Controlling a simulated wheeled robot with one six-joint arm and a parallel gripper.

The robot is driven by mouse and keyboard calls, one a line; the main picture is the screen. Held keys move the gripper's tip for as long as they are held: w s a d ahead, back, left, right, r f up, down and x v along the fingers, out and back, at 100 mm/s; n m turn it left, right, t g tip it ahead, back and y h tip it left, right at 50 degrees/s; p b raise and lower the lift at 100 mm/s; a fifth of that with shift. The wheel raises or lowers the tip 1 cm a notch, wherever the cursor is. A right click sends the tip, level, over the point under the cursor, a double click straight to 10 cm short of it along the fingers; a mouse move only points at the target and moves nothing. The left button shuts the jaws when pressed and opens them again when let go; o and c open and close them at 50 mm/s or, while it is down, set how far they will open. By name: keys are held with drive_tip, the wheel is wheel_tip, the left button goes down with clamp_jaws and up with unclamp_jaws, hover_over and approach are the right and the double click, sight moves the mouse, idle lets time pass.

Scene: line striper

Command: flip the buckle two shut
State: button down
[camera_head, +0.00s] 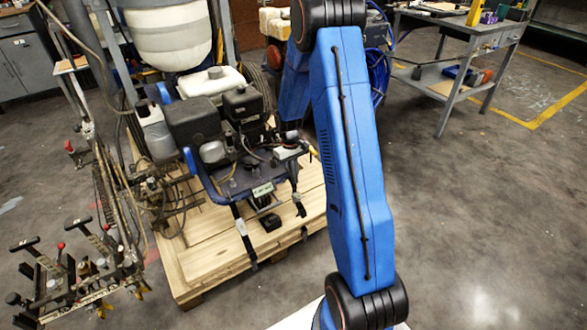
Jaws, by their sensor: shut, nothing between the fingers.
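The line striper (215,140) stands on a wooden pallet (205,260) left of centre. Two dark straps hang from its blue front plate over the pallet: a left strap (243,238) and a right strap (298,205). Small metal fittings show at their upper ends. A small black block (270,222) sits between the straps on the pallet. I cannot tell which fitting is buckle two, nor whether any buckle is open or shut. My blue arm crosses the centre right of the view. I cannot make out my gripper; the arm's far part is partly hidden behind its near link.
A stand with levers and hoses (75,270) is at the lower left. A grey workbench (465,40) with tools stands at the upper right, and a grey cabinet (28,60) at the upper left. Blue coiled hose (379,65) lies behind my arm. The floor at right is clear.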

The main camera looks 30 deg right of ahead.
sight(299, 197)
drive_tip(key=s+f, duration=0.2)
drive_tip(key=shift+s+f, duration=0.15)
drive_tip(key=shift+f, duration=0.25)
drive_tip(key=shift+s+f, duration=0.45)
drive_tip(key=shift+s, duration=0.3)
